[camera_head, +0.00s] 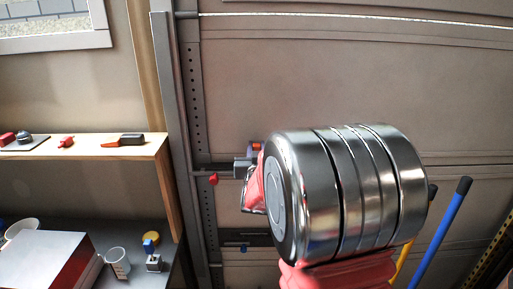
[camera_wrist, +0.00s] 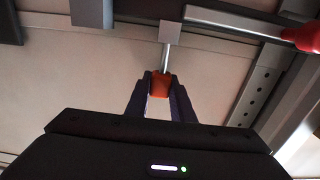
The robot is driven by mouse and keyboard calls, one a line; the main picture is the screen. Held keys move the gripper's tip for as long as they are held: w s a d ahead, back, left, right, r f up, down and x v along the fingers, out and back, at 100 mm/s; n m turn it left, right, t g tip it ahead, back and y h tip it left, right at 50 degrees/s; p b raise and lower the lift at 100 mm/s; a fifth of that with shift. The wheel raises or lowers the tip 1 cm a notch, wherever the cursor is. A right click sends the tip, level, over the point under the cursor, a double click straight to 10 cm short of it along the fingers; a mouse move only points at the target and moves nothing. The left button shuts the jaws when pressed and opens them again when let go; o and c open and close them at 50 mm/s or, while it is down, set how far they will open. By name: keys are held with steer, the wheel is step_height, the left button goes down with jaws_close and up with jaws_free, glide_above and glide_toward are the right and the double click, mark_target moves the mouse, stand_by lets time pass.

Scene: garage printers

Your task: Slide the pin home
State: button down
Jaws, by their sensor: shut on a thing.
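The pin has an orange grip (camera_wrist: 161,82) and a thin metal shank (camera_wrist: 166,56). My gripper (camera_wrist: 160,88) is shut on the orange grip, with one dark finger on each side. The shank points away from the fingers toward a grey sliding bar (camera_wrist: 222,20). I cannot tell whether the shank's end is inside a hole there. In the head view the orange grip (camera_head: 257,147) shows small beside the latch block (camera_head: 241,168), and my wrist hides most of the fingers. The bar's red knob (camera_head: 213,179) is left of the latch block; it also shows in the wrist view (camera_wrist: 303,38).
A perforated vertical rail (camera_head: 194,110) runs along the door's (camera_head: 330,70) left edge. A wooden shelf (camera_head: 150,147) with small tools is at left, above a bench with a cup (camera_head: 117,262). Blue (camera_head: 440,235) and yellow poles lean at right.

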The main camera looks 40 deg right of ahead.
steer(key=shift+f, duration=1.7)
stand_by(0.3)
steer(key=c, duration=1.5)
jaws_free()
steer(key=shift+o, duration=0.2)
steer(key=shift+s, duration=0.1)
